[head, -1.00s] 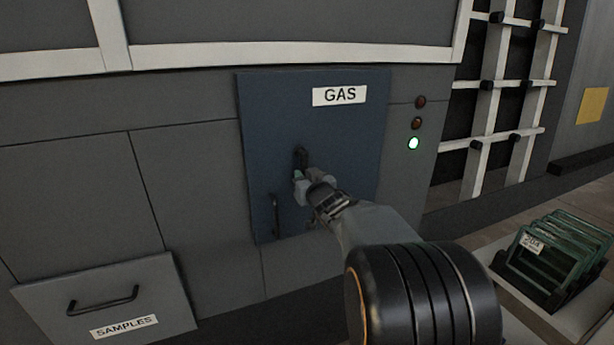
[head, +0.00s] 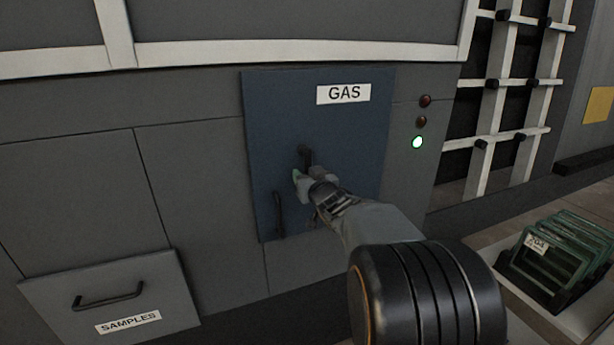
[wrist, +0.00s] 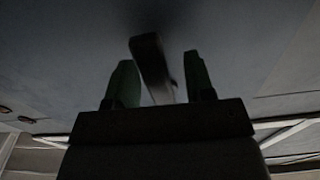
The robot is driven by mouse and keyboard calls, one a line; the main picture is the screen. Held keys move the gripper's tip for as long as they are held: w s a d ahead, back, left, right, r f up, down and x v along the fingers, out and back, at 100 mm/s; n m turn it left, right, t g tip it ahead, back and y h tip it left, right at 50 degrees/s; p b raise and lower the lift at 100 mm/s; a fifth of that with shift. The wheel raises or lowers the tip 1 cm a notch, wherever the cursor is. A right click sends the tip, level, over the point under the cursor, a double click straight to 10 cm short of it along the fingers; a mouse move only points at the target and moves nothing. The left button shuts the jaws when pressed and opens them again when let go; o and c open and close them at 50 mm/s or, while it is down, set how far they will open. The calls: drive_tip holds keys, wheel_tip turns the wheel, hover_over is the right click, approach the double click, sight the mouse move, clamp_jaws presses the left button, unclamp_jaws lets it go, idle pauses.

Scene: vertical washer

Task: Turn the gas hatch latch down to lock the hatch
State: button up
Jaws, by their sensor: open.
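The blue gas hatch (head: 345,140) with its GAS label (head: 343,93) lies flat in the grey machine front. The dark latch (head: 304,155) is on the hatch's middle, partly hidden by my gripper (head: 301,181) in the head view. In the wrist view the latch (wrist: 149,62) is a dark bar reaching between the two green fingertips of my gripper (wrist: 160,85). The fingers are apart, one on each side of the bar, with a visible gap on each side. A dark vertical handle (head: 279,214) is at the hatch's lower left.
Three indicator lamps are right of the hatch; the lowest (head: 417,142) glows green. A SAMPLES drawer (head: 160,290) with a handle juts at lower left. A crate of green racks (head: 550,260) stands at right. A white rack frame (head: 490,85) is beyond.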

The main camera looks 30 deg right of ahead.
drive_tip(key=s+a, duration=0.2)
drive_tip(key=s, duration=1.1)
drive_tip(key=shift+s, duration=0.35)
drive_tip(key=s+d+f+m+g+h, duration=0.3)
drive_tip(key=s+d+f+g+h, duration=0.15)
drive_tip(key=f+g, duration=0.4)
drive_tip(key=s+a+f+n+g+y, duration=0.2)
drive_tip(key=s+a+f+y, duration=0.1)
drive_tip(key=a, duration=0.6)
drive_tip(key=s+a+f+n+g+y, duration=0.2)
drive_tip(key=s+a+f+g+y, duration=0.1)
drive_tip(key=a, duration=0.7)
drive_tip(key=shift+a+n+y, duration=0.25)
drive_tip(key=shift+n+y, duration=0.15)
drive_tip(key=shift+y, duration=0.15)
